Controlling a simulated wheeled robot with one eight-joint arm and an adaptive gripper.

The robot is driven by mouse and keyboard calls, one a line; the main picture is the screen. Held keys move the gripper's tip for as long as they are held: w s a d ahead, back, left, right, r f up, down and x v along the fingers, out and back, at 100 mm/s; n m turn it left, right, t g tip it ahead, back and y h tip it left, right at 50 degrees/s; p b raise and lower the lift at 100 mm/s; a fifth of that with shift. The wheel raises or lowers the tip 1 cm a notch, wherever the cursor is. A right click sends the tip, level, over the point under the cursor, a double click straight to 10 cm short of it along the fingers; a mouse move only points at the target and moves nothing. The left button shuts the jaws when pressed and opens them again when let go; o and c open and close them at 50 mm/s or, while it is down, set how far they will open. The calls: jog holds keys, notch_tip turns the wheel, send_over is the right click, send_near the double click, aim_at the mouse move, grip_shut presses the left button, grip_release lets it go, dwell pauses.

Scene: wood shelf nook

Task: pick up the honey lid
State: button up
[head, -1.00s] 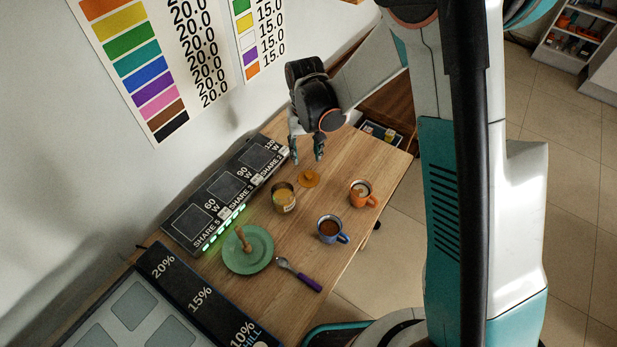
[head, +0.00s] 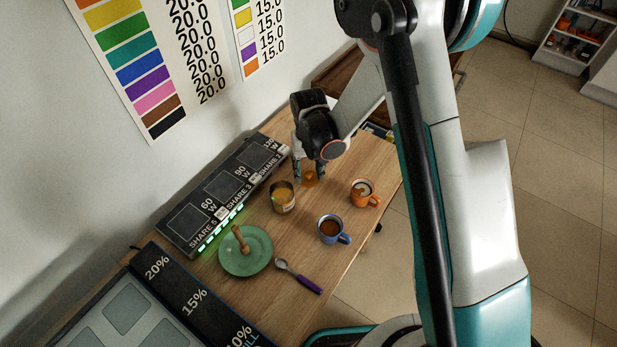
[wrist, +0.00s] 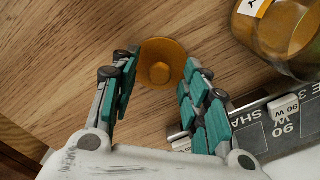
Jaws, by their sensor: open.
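The honey lid is an amber disc with a round raised knob (wrist: 161,66). It lies on the wooden table and also shows in the head view (head: 309,179), partly covered by my gripper. My gripper (head: 304,180) points down at the lid from above. In the wrist view my gripper's two teal-padded fingers (wrist: 158,84) are apart, with the lid between and just beyond their tips. Nothing is held. The amber honey jar (head: 283,198) stands open beside the lid, and it shows at the upper right of the wrist view (wrist: 280,45).
A black panel with lit green lights (head: 222,196) lies along the wall. An orange mug (head: 371,200) and a blue mug (head: 342,237) stand nearer the table's right edge. A green plate (head: 262,262) holds a wooden piece, with a purple-handled spoon (head: 307,284) beside it.

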jog(key=shift+c, duration=0.4)
jog(key=c, duration=0.8)
jog(key=shift+r, duration=0.15)
